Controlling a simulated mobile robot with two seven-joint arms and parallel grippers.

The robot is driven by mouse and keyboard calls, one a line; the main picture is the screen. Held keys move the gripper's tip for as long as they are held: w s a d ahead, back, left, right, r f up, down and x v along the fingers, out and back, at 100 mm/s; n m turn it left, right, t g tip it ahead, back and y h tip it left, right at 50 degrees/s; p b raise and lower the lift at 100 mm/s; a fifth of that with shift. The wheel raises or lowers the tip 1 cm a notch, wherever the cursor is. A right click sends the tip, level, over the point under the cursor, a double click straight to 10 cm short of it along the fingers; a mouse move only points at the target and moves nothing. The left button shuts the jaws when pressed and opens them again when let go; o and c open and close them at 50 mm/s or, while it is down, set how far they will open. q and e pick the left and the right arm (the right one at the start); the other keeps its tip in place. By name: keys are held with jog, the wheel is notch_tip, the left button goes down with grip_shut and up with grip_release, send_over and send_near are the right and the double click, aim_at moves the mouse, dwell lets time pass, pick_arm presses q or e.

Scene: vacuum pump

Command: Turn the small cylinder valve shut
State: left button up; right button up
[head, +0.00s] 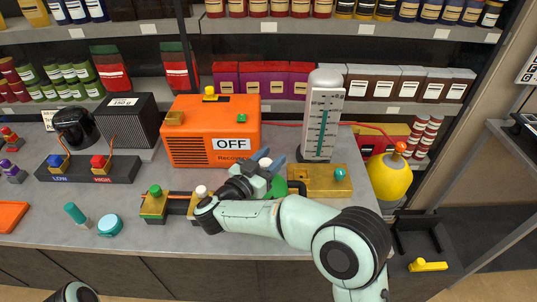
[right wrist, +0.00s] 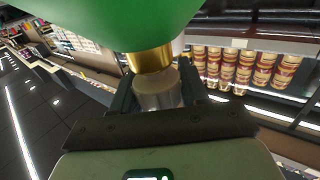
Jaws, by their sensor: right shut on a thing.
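My right gripper (head: 268,166) reaches in over the bench, in front of the orange recovery machine. In the right wrist view, its jaws (right wrist: 157,92) are shut around a pale grey knob (right wrist: 158,100). The knob sits on a brass neck (right wrist: 150,60) joined to a large rounded green body (right wrist: 120,22), which looks like the small cylinder. In the head view, only a bit of the green body (head: 279,187) shows beside the gripper. The gripper and arm hide the rest, and the knob's turn position cannot be told. My left gripper is out of view.
The orange machine (head: 187,147) marked OFF stands behind the gripper, with a tall gauge (head: 322,125) on its right. A brass block (head: 318,184) and a yellow cylinder (head: 386,178) are further right. A small green-knobbed valve (head: 154,205) stands left.

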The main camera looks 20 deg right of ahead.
jog(key=shift+r+m+g+h, duration=0.1)
jog(key=shift+m+g+h, duration=0.4)
jog(key=shift+g, duration=0.2)
jog(key=shift+s, duration=0.1)
jog(key=shift+d, duration=0.1)
jog(key=o, duration=1)
jog(key=shift+c, duration=0.2)
jog(key=b+v, duration=0.1)
jog(key=v, duration=1.2)
jog(key=shift+a, duration=0.25)
